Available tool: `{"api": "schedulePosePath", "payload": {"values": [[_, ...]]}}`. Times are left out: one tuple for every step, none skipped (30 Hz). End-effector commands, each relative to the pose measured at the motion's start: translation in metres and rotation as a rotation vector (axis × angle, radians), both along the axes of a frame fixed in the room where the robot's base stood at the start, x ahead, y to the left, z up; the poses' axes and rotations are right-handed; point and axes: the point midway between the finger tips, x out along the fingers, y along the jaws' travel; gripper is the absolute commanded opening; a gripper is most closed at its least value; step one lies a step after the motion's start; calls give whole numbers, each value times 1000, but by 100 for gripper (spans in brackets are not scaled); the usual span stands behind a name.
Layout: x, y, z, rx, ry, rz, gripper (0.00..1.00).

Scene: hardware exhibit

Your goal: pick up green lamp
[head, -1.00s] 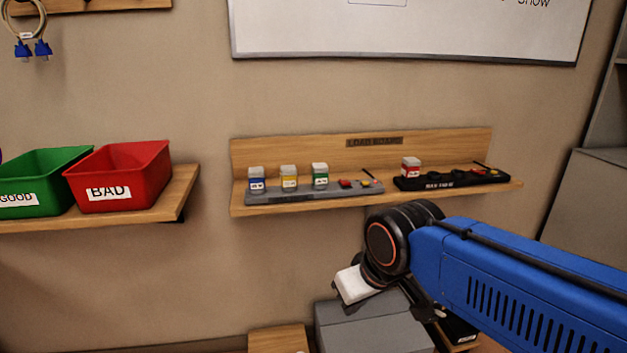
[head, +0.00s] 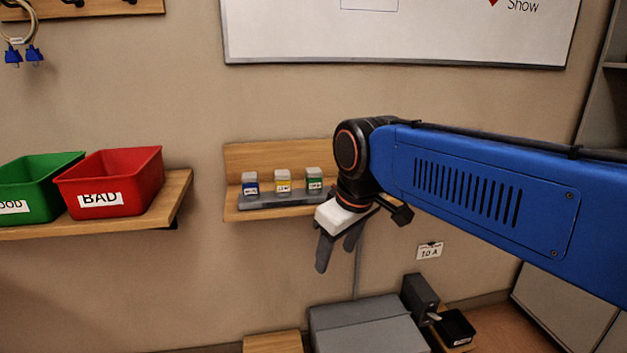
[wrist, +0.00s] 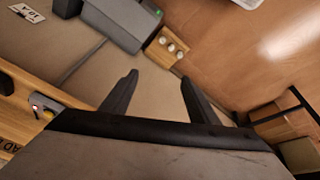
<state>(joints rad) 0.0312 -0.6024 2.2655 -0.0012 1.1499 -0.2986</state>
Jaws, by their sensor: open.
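The green lamp (head: 314,180), a small block with a pale top and a green labelled front, stands upright at the right of a row of three on a grey base (head: 283,199). A blue one (head: 250,184) and a yellow one (head: 283,181) stand to its left. My gripper (head: 335,258) is open and empty, pointing down in front of the shelf, below and slightly right of the green lamp. In the wrist view my gripper (wrist: 159,78) has its fingers apart with nothing between them. I cannot make out the green lamp there.
The wooden shelf (head: 236,213) carries the lamps; my arm hides its right part. The shelf's edge also shows in the wrist view (wrist: 60,98). A red BAD bin (head: 115,180) and a green bin (head: 35,178) stand left. A grey box (head: 365,325) is below.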

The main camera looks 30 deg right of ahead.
Motion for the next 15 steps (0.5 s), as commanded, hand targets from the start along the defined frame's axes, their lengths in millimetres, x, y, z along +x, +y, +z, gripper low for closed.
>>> {"api": "schedulePosePath", "payload": {"values": [[15,-3,18,-15,15,39,55],[22,-4,27,-24,24,67,55],[32,-6,39,-37,37,103,55],[38,-7,48,-46,47,131,55],[46,-9,57,-54,57,159,55],[55,-11,69,-64,69,196,55],[62,-13,77,-72,79,223,55],[70,-15,86,-80,89,250,55],[79,-17,96,-89,101,287,55],[86,-19,104,-94,111,314,55],[93,-21,112,-101,121,342,55],[103,-23,122,-109,133,381,55],[110,-25,130,-115,142,408,55],[117,-28,137,-119,152,437,55],[126,-31,146,-127,164,474,55]]}}
